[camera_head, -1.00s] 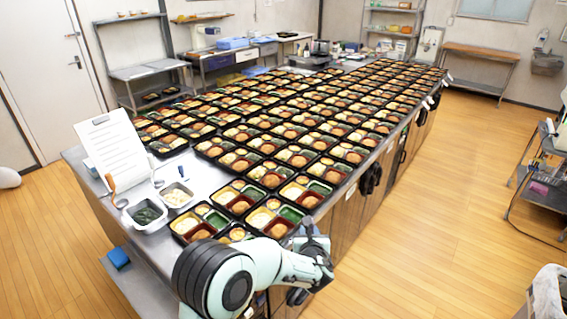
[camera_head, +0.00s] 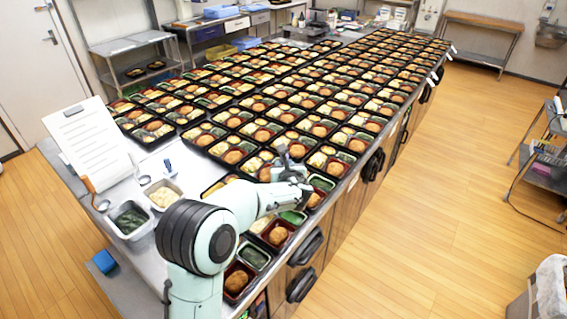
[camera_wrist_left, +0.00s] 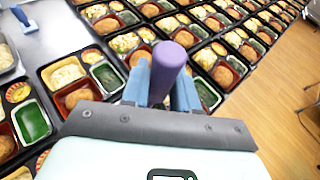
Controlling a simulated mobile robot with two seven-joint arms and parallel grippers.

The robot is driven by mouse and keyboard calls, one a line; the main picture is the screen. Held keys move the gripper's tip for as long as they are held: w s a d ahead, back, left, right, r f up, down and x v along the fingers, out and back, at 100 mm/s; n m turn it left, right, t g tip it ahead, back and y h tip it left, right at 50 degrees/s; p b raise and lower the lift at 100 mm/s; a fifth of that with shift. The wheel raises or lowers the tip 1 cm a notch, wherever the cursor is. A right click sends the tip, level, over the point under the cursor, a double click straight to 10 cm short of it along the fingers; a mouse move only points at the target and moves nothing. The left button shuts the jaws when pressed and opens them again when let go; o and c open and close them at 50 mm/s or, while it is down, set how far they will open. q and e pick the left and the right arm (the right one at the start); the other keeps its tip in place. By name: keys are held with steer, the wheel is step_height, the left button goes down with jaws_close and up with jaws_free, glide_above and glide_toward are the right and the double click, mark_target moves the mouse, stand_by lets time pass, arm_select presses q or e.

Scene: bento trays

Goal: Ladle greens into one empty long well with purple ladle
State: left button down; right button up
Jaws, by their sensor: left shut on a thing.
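My left gripper (camera_head: 286,163) is over the near trays in the head view. In the left wrist view, my left gripper (camera_wrist_left: 161,95) is shut on the purple ladle's handle (camera_wrist_left: 167,70). The ladle's bowl is hidden. A grey container of dark greens (camera_head: 131,219) stands at the table's left edge. Below the gripper, black trays hold food in several wells. One tray in the left wrist view has a smooth green long well (camera_wrist_left: 31,121), which looks empty. Another green long well (camera_head: 293,217) shows beside my arm in the head view. My right gripper is not in view.
A second container with pale food (camera_head: 162,193) stands beside the greens. An orange-handled ladle (camera_head: 88,185) and a blue-handled utensil (camera_head: 168,165) are near them. A clipboard (camera_head: 87,135) stands behind. Rows of filled trays cover most of the table.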

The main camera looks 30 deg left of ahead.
arm_select(q)
steer(key=shift+s+d+f, duration=0.2)
steer(key=shift+s+f, duration=0.05)
steer(key=shift+f, duration=0.5)
steer(key=shift+f+b, duration=0.6)
steer(key=shift+f, duration=0.2)
steer(key=shift+d+f, duration=0.1)
steer(key=shift+f, duration=0.15)
steer(key=d+f+m+t+y+b, duration=0.5)
steer(key=d+f+m+t+b, duration=0.3)
steer(key=d+m+b, duration=0.3)
steer(key=shift+s+d+m+t+b, duration=0.4)
steer(key=shift+d+t+b, duration=0.15)
steer(key=shift+t+b, duration=0.4)
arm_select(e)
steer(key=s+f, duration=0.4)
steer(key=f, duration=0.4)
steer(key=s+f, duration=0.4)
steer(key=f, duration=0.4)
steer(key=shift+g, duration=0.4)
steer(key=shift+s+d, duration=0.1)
